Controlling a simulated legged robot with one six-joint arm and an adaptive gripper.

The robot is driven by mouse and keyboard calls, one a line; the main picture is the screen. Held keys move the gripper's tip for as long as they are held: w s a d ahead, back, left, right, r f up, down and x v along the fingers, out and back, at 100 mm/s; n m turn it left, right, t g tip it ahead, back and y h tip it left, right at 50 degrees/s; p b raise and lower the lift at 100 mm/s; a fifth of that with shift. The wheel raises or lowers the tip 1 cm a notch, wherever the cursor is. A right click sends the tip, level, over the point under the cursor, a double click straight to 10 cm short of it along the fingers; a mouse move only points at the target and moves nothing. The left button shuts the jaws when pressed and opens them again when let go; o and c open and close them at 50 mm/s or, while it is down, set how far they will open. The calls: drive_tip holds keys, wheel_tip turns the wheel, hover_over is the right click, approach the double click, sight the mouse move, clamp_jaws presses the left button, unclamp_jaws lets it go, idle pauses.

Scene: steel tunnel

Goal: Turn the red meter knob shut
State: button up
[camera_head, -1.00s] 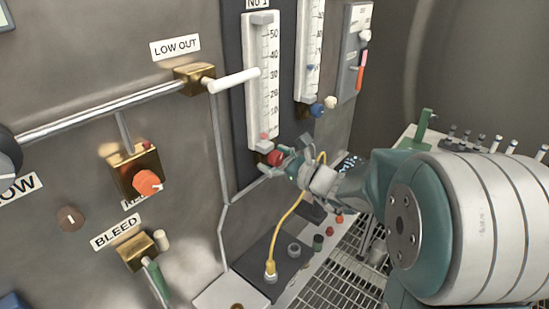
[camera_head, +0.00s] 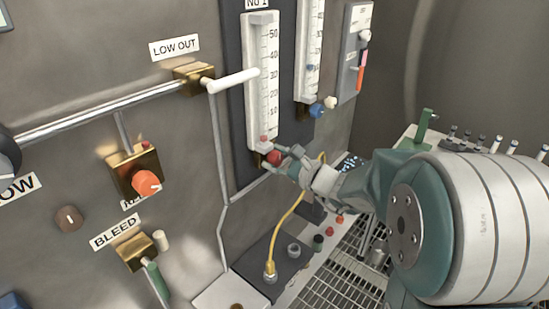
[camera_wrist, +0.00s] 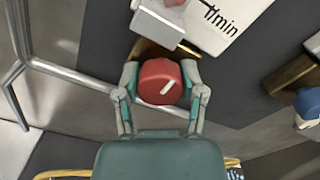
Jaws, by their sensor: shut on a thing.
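The red meter knob (camera_head: 273,157) sits at the foot of the white No 1 flow meter (camera_head: 262,85). In the wrist view, the red knob (camera_wrist: 156,76) fills the space between my fingers and bears a short white mark slanting up to the right. My gripper (camera_head: 282,160) reaches it from the right, one finger on each side. In the wrist view, both fingers of my gripper (camera_wrist: 160,84) press against the knob's sides. A small red float (camera_head: 264,139) shows near the bottom of the meter's scale.
A second meter with a blue knob (camera_head: 316,109) stands to the right; the blue knob (camera_wrist: 306,103) also shows in the wrist view. A yellow cable (camera_head: 290,222) hangs below my gripper. An orange knob (camera_head: 146,183) and a white lever (camera_head: 235,81) are to the left.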

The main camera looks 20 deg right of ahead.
drive_tip(key=shift+f, duration=0.25)
drive_tip(key=o, duration=1.1)
drive_tip(key=shift+o, duration=0.2)
drive_tip(key=shift+r, duration=0.1)
drive_tip(key=shift+s+d, duration=0.15)
drive_tip(key=v, duration=1.1)
drive_tip(key=shift+s+d, duration=0.15)
drive_tip(key=shift+s, duration=0.15)
